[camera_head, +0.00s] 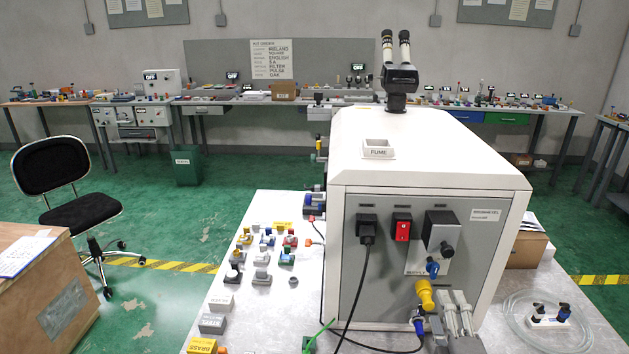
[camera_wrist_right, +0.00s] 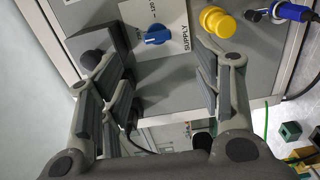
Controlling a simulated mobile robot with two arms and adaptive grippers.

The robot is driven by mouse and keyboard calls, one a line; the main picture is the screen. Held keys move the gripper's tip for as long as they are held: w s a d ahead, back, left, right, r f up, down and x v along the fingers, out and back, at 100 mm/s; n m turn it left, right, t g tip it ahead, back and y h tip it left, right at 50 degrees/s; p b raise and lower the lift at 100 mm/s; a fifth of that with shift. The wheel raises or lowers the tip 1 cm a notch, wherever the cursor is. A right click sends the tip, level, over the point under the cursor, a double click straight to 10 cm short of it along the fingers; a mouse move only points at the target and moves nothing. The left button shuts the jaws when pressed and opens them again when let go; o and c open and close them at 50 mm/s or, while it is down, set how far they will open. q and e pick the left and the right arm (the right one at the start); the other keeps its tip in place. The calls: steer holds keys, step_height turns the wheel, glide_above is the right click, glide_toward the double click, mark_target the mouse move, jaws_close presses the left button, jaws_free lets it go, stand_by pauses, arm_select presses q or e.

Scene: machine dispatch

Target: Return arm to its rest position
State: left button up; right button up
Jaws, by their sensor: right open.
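My right gripper (camera_head: 456,302) is low at the front panel of the white machine (camera_head: 430,150), beside a yellow knob (camera_head: 425,294). In the right wrist view my right gripper (camera_wrist_right: 154,62) is open, with its fingers wide apart and nothing between the pads. A blue SUPPLY knob (camera_wrist_right: 155,36) on the panel shows beyond the gap. The yellow knob (camera_wrist_right: 218,22) lies just past the tip of the right-hand finger. I cannot tell whether a finger touches the panel. My left gripper is not in view.
Small parts crowd the table (camera_head: 300,205) left of the machine. A coiled clear hose (camera_head: 548,325) lies at right. An office chair (camera_head: 72,190) stands at left.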

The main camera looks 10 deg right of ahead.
steer(key=s+a+f+m+g, duration=0.4)
steer(key=s+f+m+g, duration=0.4)
steer(key=s+f+m, duration=0.25)
steer(key=s+a+f+m+g+y, duration=0.1)
steer(key=s+a+f+g+y, duration=0.15)
steer(key=s+a, duration=0.35)
steer(key=s+a+f+m+g+y, duration=0.2)
steer(key=s+a+g, duration=0.1)
steer(key=s+a, duration=0.3)
step_height(320, 180, down, 30)
steer(key=s+d+g+b, duration=0.2)
steer(key=b, duration=0.1)
steer(key=s+d+f+b, duration=0.2)
steer(key=s+f+b, duration=0.1)
steer(key=s+f, duration=1.4)
steer(key=shift+d+f+n+g, duration=0.35)
steer(key=shift+d+f, duration=0.05)
steer(key=shift+f, duration=0.5)
